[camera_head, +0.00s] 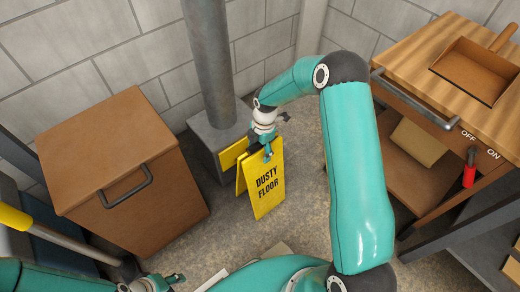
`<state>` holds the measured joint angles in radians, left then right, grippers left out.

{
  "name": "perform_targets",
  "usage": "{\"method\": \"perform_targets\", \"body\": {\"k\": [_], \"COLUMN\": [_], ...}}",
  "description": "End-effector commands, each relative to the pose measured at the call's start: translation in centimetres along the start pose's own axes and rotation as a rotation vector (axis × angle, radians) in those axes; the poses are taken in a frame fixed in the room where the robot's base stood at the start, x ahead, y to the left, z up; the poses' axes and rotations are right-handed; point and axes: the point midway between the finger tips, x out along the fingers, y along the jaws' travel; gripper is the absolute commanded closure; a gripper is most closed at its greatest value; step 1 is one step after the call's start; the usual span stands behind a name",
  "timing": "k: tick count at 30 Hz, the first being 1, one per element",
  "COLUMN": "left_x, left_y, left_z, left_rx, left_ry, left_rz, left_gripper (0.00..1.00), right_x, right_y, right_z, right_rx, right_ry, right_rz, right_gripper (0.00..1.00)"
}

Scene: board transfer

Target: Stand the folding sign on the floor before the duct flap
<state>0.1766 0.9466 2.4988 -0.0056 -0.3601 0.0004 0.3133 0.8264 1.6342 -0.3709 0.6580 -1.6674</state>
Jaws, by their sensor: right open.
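The yellow folding sign (266,187), lettered "DUSTY FLOOR", is upright in front of the duct's box. Its front panel shows, and an edge of the second panel shows behind it on the left. Its lower edge appears to be at the floor. The yellow duct flap (231,155) is on the grey box at the foot of the pipe, partly hidden by the sign. My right gripper (268,153) is open at the sign's top edge, its fingers close to the panel. My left gripper (172,281) is low at the bottom edge, away from the sign and partly cut off; its jaw state is unclear.
A brown lidded bin (120,165) with a dark handle stands on the left. The grey pipe (209,60) rises behind the sign. A wooden bench (440,55) with a dustpan (473,72) and a red switch lever (469,172) is on the right. Floor (225,235) near the sign is clear.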

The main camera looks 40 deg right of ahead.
Motion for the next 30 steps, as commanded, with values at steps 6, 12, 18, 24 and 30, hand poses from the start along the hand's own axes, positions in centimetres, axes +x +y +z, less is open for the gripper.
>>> {"method": "perform_targets", "body": {"k": [6,12,18,24,30], "left_x": [-0.6,-1.8,-2.9,-3.5,-3.6], "left_y": [0.2,0.6,1.1,1.3,1.3], "left_z": [0.0,0.0,0.0,0.0,0.0], "left_rx": [0.0,0.0,0.0,0.0,0.0], "left_ry": [0.0,0.0,0.0,0.0,0.0], "left_rz": [0.0,0.0,0.0,0.0,0.0], "left_gripper": [0.6,0.6,0.6,0.6,0.6], "right_x": [-1.4,-5.1,-9.1,-11.5,-12.1], "right_y": [0.0,0.1,0.1,0.0,0.0], "right_z": [0.0,0.0,0.0,0.0,0.0], "right_rx": [0.0,0.0,0.0,0.001,0.0], "right_ry": [0.0,-0.002,-0.001,-0.001,0.0], "right_rz": [0.001,0.004,0.003,0.001,0.0], "right_gripper": [0.3,0.3,0.3,0.3,0.3]}}
